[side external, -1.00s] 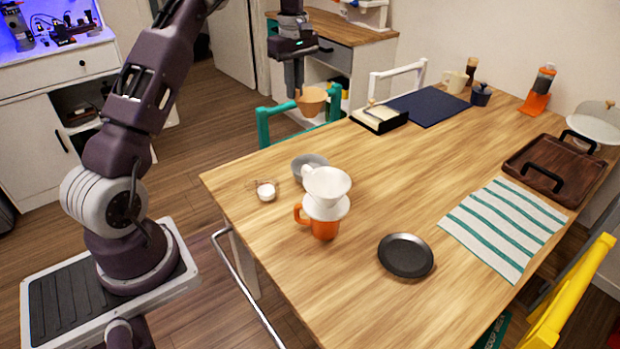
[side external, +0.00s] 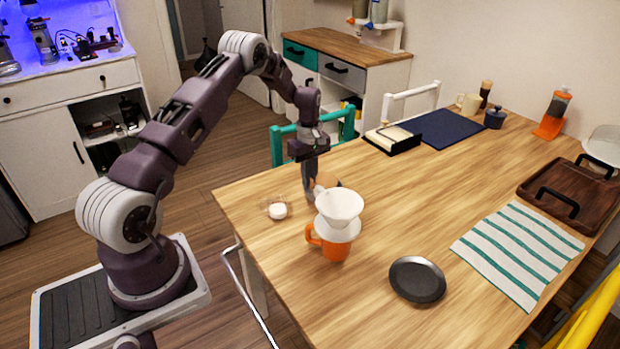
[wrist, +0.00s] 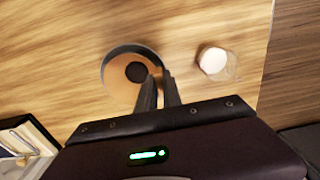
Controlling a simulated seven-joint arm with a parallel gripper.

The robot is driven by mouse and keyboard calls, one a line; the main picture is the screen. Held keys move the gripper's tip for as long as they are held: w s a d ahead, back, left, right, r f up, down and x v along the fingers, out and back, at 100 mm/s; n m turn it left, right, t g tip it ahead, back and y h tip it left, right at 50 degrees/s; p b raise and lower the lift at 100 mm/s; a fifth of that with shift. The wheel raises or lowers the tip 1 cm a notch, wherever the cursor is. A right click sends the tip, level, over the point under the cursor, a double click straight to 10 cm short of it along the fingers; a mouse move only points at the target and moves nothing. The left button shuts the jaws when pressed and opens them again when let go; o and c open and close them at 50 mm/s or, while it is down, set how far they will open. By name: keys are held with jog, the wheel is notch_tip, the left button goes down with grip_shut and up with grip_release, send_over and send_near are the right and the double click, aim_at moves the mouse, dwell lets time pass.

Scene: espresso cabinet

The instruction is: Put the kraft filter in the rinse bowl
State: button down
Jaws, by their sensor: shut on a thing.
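The kraft filter (side external: 325,181), a tan paper cup, is held in my gripper (side external: 310,192), low over the table behind the white dripper. In the wrist view the fingers (wrist: 160,76) are shut on the right side of the filter's wall (wrist: 120,92). The grey rinse bowl (wrist: 107,66) shows there as a rim around the filter, so the filter is over or inside it. I cannot tell whether it touches the bowl's bottom. In the side view the bowl is mostly hidden by my gripper and the dripper.
The white dripper (side external: 340,208) stands on an orange mug (side external: 334,248) close in front of the bowl. A small glass with white contents (side external: 277,210) is to the left. A black plate (side external: 417,279) and a striped towel (side external: 518,252) lie to the right.

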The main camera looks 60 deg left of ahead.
jog(key=shift+f, duration=0.1)
jog(key=c, duration=1.5)
grip_release()
notch_tip(320, 180, up, 11)
jog(key=s+d+r+m+t, duration=0.2)
jog(key=s+d+r+m, duration=0.15)
jog(key=d+r, duration=0.75)
jog(key=s+d+r+m+t, duration=0.1)
jog(key=s+d+r+m, duration=0.5)
jog(key=s+d+r, duration=0.3)
jog(key=s+d+m+t, duration=0.1)
jog(key=s+d+m, duration=0.2)
jog(key=s, duration=0.6)
jog(key=s+d+m+t, duration=0.1)
jog(key=s+d+m, duration=0.3)
jog(key=s, duration=0.5)
jog(key=shift+f+m+t, duration=0.3)
jog(key=shift+f+m, duration=0.1)
jog(key=shift+m, duration=0.35)
